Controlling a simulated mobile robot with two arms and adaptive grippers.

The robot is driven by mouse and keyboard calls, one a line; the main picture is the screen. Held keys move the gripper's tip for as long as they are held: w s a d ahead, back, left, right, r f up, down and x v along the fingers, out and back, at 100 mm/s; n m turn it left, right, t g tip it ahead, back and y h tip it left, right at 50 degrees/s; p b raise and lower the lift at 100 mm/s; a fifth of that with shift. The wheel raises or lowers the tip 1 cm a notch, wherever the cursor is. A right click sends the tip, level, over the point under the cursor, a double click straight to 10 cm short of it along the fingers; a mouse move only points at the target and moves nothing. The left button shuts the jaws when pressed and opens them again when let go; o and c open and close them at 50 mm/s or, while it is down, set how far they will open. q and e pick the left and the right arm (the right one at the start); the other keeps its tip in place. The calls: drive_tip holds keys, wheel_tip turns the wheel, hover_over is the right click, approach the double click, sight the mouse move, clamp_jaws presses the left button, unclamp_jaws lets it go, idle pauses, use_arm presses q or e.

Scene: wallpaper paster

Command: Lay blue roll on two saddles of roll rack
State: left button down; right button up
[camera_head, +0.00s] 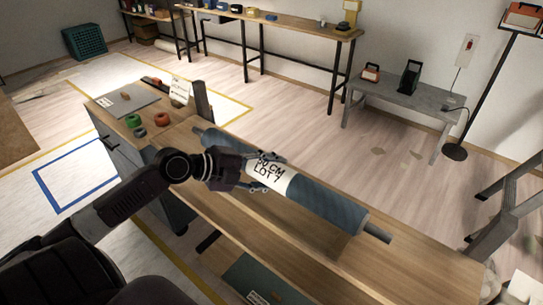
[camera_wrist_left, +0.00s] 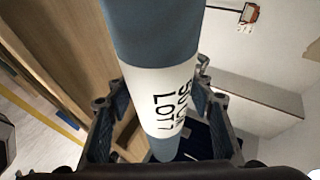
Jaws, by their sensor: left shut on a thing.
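The blue roll (camera_head: 325,205) has a white label marked "50 CM LOT 7" and a thin grey core end at the right. It lies slantwise over the wooden bench, and I cannot tell whether it touches the bench top. My left gripper (camera_head: 266,172) is shut on the roll at its label. In the left wrist view the roll (camera_wrist_left: 150,35) runs between the two fingers of the gripper (camera_wrist_left: 160,112). My right gripper is not in view. A grey frame (camera_head: 505,215) stands at the right edge; I cannot tell whether it is the roll rack, and no saddles show clearly.
A low grey table (camera_head: 405,95) and a long back bench (camera_head: 285,25) stand behind. Open floor lies between.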

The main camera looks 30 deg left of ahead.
use_arm(q)
drive_tip(key=shift+w+f, duration=0.15)
drive_tip(key=shift+f, duration=2.05)
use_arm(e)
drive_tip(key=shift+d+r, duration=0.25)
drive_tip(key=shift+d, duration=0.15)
use_arm(q)
drive_tip(key=shift+f, duration=0.15)
drive_tip(key=c, duration=1)
unclamp_jaws()
drive_tip(key=shift+s+f, duration=0.15)
drive_tip(key=shift+s, duration=0.1)
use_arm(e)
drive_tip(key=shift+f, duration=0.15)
use_arm(q)
drive_tip(key=shift+o, duration=0.2)
drive_tip(key=shift+s+a, duration=0.25)
drive_tip(key=shift+s, duration=0.1)
drive_tip(key=b+v, duration=0.1)
drive_tip(key=v, duration=1)
drive_tip(key=shift+r+b, duration=0.3)
drive_tip(key=shift+b, duration=0.1)
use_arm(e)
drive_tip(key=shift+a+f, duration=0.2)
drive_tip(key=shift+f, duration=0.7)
